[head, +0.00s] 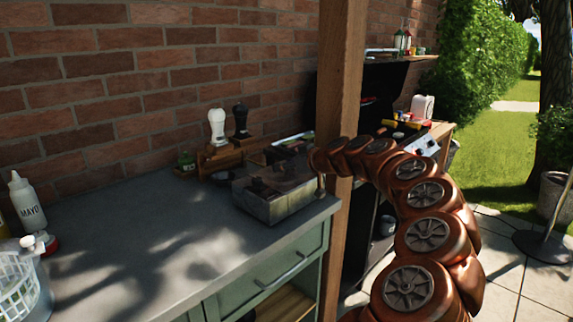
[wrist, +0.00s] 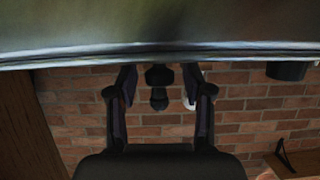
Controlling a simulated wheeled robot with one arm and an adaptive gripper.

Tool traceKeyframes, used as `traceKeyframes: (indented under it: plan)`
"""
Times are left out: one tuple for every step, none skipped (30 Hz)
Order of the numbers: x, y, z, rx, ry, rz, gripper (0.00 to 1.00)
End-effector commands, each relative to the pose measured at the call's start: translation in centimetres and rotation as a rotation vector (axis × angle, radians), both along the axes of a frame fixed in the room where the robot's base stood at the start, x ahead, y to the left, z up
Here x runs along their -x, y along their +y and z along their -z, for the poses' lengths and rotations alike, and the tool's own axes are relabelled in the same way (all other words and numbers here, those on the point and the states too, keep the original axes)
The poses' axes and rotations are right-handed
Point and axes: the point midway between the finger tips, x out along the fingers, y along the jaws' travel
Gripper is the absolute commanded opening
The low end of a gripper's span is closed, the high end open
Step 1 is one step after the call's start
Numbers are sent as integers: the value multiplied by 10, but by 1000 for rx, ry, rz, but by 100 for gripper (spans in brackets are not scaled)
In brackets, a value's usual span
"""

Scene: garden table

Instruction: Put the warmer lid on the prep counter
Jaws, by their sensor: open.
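In the head view a grey metal box, which looks like the warmer (head: 281,208), sits at the right end of the prep counter (head: 150,250). Dark shapes show on or in its top, and I cannot tell the lid apart from them. My brown arm reaches in from the right and ends beside the box, where my gripper does not stand out.
A white mill (head: 217,127) and a black mill (head: 240,122) stand behind the box near the brick wall. A mayo bottle (head: 26,203) and a white basket (head: 18,285) are at the left. A wooden post (head: 340,90) rises right of the box. The counter's middle is bare.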

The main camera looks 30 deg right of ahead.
Motion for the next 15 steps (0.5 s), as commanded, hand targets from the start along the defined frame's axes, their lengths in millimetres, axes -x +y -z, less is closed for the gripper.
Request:
traceKeyframes:
  plan:
    - [0, 0, -3, -1, 1, -1, 51]
    - [0, 0, -4, -2, 1, 0, 51]
    - [0, 0, -4, -2, 1, 0, 51]
    - [0, 0, -5, -1, 1, -1, 51]
    - [1, 0, -4, -1, 1, -1, 51]
    - [9, -2, -3, 0, -2, 0, 51]
    - [13, -3, -5, -1, -2, -1, 51]
    - [18, -4, -7, 0, -2, 0, 51]
    - [24, -5, -10, 1, -3, -1, 51]
    - [28, -7, -12, 1, -4, -1, 51]
    - [32, -8, -15, 0, -5, 1, 51]
    - [37, -9, -18, 1, -5, 1, 51]
    - [41, -10, -20, 2, -5, 2, 51]
    - [45, -11, -21, 2, -5, 2, 51]
    - [49, -13, -24, 0, -4, 3, 51]
